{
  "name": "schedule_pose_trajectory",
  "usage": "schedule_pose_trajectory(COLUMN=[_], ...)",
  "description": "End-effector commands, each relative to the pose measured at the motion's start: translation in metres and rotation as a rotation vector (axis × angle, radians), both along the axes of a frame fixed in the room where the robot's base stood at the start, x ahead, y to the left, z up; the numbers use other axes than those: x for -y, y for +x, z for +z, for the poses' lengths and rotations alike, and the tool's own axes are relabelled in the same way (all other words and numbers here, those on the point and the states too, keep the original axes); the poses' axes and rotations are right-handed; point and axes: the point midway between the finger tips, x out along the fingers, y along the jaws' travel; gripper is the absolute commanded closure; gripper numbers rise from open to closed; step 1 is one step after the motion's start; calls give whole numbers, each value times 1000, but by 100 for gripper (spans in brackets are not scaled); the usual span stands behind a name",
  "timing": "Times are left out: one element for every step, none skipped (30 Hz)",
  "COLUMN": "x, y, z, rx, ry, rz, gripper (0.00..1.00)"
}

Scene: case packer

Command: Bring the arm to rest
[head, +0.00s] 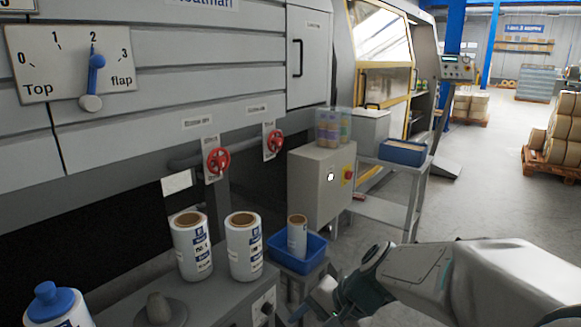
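My arm (425,272) reaches in from the lower right, its pale links lying across the lower part of the head view. My gripper (318,303) is at the lower middle, low beside the blue bin (300,262) and to the right of the machine's front ledge. Its fingers are small, partly cut off by the bottom edge and hard to make out, so I cannot tell whether they are open or shut. I see nothing clearly held in it.
Two white rolls (246,250) stand on the ledge, and a smaller roll (297,236) stands in the bin. A blue-capped bottle (55,306) is at lower left. A grey control box (318,190) and a metal stand (392,211) lie behind. Open floor (490,200) extends right.

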Motion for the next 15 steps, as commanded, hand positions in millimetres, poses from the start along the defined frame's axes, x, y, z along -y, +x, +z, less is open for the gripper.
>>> schedule_pose_trajectory(x=[9, 16, 24, 31, 38, 47, 54, 61, 69, 75, 81, 88, 92, 96, 101], y=[-14, -21, -30, -37, -44, -52, -57, -63, -69, -73, -77, -81, -84, -86, -89], z=[31, 39, 50, 58, 67, 77, 85, 92, 101, 107, 112, 119, 122, 126, 129], rx=[30, 46, 64, 79, 92, 109, 123, 134, 148, 158, 166, 177, 183, 189, 194], ry=[-65, -106, -160, -202, -243, -297, -338, -377, -427, -461, -493, -531, -557, -579, -604], rz=[52, 84, 125, 155, 184, 220, 248, 272, 305, 326, 346, 368, 383, 396, 411], gripper=[42, 42, 42, 42, 42, 42, 42, 42, 42, 42, 42, 42, 42, 42, 42])
